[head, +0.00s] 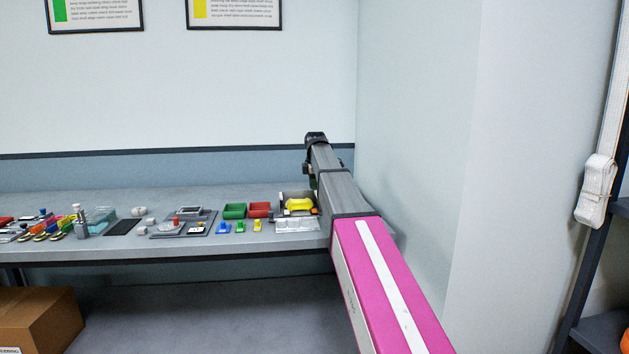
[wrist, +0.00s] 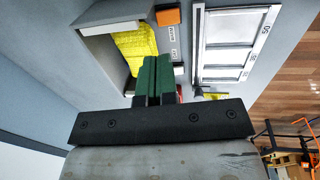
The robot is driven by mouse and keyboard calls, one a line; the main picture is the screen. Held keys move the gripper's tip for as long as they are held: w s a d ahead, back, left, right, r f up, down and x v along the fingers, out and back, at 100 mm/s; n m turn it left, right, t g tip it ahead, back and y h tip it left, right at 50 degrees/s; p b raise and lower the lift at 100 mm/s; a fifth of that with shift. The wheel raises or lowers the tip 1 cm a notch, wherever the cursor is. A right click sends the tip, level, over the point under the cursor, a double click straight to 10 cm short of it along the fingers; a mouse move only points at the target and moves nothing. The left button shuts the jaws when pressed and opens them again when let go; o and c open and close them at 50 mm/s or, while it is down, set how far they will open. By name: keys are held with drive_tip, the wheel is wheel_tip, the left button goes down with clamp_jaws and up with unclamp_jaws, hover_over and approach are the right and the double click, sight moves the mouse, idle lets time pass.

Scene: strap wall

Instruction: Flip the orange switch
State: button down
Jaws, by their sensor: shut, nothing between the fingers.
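An orange switch (wrist: 168,17) shows as a small orange block at the top of the wrist view, beside a grey housing with a yellow padded piece (wrist: 135,48). My gripper (wrist: 155,62) has green fingers, drawn together with nothing between them. In the wrist picture the fingertips lie below the orange switch, with a visible gap, and overlap the lower edge of the yellow piece. I cannot tell their height above it.
A white framed panel (wrist: 235,45) lies right of the switch in the wrist view. Red (head: 260,209) and green (head: 234,210) bins stand left of the yellow piece on the bench (head: 285,245). A wall closes off the right side. Many small items crowd the bench's left.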

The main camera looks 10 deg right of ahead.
sight(314, 211)
drive_tip(key=f, duration=0.3)
drive_tip(key=w+f, duration=0.1)
drive_tip(key=f, duration=0.5)
drive_tip(key=shift+w, duration=0.2)
drive_tip(key=shift+w+f, duration=0.1)
drive_tip(key=shift+f, duration=0.1)
drive_tip(key=shift+s+r, duration=0.1)
drive_tip(key=shift+s, duration=0.75)
drive_tip(key=shift+r, duration=0.1)
wheel_tip(314, 211, up, 11)
drive_tip(key=s, duration=0.1)
drive_tip(key=shift+s+f, duration=0.2)
drive_tip(key=shift+s, duration=0.1)
